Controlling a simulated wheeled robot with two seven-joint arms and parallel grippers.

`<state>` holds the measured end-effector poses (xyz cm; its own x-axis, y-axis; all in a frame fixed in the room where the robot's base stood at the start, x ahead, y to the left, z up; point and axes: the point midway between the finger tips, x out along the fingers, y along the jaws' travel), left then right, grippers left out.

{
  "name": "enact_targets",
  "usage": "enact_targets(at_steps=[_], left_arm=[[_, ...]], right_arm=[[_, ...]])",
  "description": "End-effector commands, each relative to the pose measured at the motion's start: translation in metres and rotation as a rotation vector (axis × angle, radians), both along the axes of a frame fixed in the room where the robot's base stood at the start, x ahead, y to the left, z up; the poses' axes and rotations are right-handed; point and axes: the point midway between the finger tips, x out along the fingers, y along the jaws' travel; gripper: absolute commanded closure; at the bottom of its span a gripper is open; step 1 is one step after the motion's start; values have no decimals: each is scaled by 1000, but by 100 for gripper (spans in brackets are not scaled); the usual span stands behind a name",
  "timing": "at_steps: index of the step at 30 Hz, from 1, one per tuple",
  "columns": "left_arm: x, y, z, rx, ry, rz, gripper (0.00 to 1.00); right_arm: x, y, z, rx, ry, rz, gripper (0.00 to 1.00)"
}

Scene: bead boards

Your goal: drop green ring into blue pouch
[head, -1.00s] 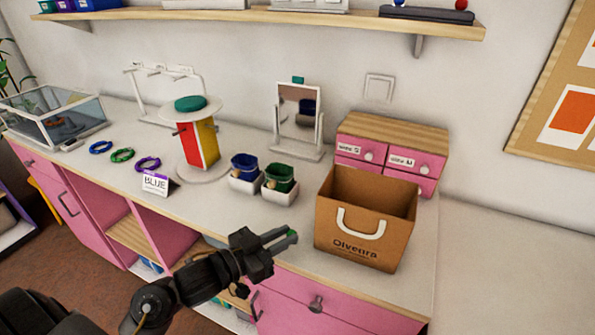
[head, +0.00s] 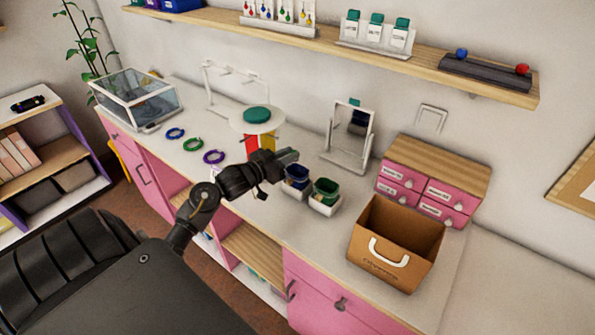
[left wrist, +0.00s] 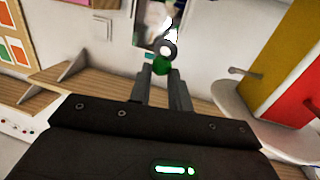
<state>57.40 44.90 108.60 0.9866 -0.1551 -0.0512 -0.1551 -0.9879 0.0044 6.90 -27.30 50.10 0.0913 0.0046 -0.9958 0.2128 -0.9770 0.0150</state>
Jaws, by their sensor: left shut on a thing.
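My left gripper (head: 287,156) is shut on a small green ring (left wrist: 161,65), which shows between the fingertips in the left wrist view. In the head view the fingers hide most of it. The blue pouch (head: 297,174) stands in a white holder, just below and right of the fingertips in the picture. The gripper appears above the pouch's back left side; how high it is I cannot tell. The green pouch (head: 325,190) stands in its own white holder to the right. My right gripper is not in view.
A mirror (head: 350,138) stands behind the pouches. A round-topped stand (head: 257,115) is behind the gripper. A brown box (head: 395,245) and pink drawers (head: 430,190) are at right. Blue, green (head: 193,145) and purple bracelets lie on the left counter.

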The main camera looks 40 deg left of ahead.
Motion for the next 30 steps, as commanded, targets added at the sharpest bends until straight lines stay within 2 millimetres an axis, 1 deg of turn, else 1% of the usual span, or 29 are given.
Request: enact_targets(at_steps=[1,3,11,17,24,27,30], left_arm=[[1,6,-1,0,0,7,100],[2,11,-3,1,1,13,100],[2,12,-9,1,0,13,100],[2,11,-27,1,-1,13,100],[2,11,-54,1,-1,13,100],[2,11,-62,1,-1,13,100],[2,11,-65,1,-1,13,100]], right_arm=[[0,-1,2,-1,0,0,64],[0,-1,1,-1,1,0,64],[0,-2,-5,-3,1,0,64],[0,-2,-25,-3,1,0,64],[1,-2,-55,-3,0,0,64],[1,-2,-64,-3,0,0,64],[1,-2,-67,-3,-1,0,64]])
